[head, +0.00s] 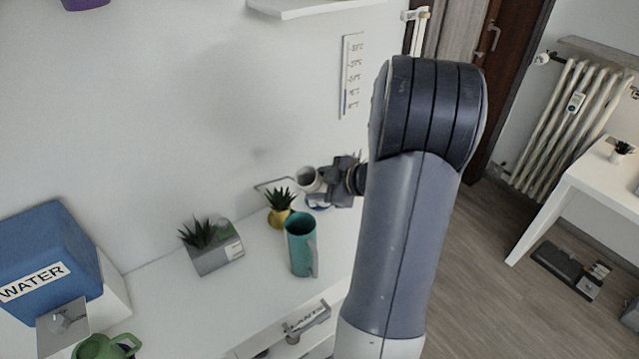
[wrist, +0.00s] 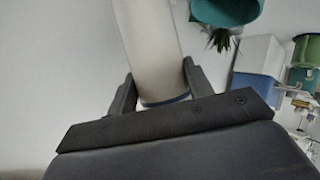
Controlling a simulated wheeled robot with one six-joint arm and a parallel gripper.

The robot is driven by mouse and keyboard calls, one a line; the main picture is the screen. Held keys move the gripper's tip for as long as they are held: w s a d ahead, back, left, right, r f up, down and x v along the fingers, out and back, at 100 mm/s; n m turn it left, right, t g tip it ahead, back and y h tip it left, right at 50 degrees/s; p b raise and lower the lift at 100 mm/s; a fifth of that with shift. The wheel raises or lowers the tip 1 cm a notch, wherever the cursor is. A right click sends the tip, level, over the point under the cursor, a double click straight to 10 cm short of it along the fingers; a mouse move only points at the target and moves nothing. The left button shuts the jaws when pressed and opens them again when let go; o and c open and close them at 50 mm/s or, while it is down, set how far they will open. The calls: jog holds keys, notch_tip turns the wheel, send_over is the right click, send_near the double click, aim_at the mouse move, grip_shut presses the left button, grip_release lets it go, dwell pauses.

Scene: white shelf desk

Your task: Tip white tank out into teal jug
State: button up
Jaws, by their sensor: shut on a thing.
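The white tank (wrist: 150,45) is a pale cylinder between the two dark fingers of my gripper (wrist: 157,80), which is shut on it. In the head view my gripper (head: 338,183) is beside the desk's back wall, and a pale round opening, likely the tank's (head: 307,178), shows at its left. Part of the tank is hidden by the gripper, and its contents cannot be seen. The teal jug (head: 301,248) stands upright on the desk with its dark opening up, in front and left of my gripper. The jug (wrist: 226,10) also shows at the wrist view's top edge.
A yellow-potted plant (head: 279,212) stands just behind the jug. A grey planter (head: 215,248) is to its left. A blue WATER container (head: 48,262) and a green pot (head: 105,347) are at far left. The white desk (head: 165,300) has clear space between them.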

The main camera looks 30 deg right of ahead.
jog(key=shift+w+d+f+n+t+h+b, duration=0.15)
jog(key=shift+f+n+h+b, duration=0.25)
jog(key=shift+f+b, duration=0.6)
jog(key=shift+s+f+n+t+h+b, duration=0.15)
jog(key=shift+f+n+h+b, duration=0.2)
jog(key=shift+f+b, duration=0.6)
dwell(2.2)
jog(key=shift+w+f+n+t+h+b, duration=0.15)
jog(key=shift+n+h+b, duration=0.25)
jog(key=shift+b, duration=0.6)
jog(key=shift+s+f+n+t+h+b, duration=0.15)
jog(key=shift+n+h+b, duration=0.15)
jog(key=shift+b, duration=0.65)
dwell(1.9)
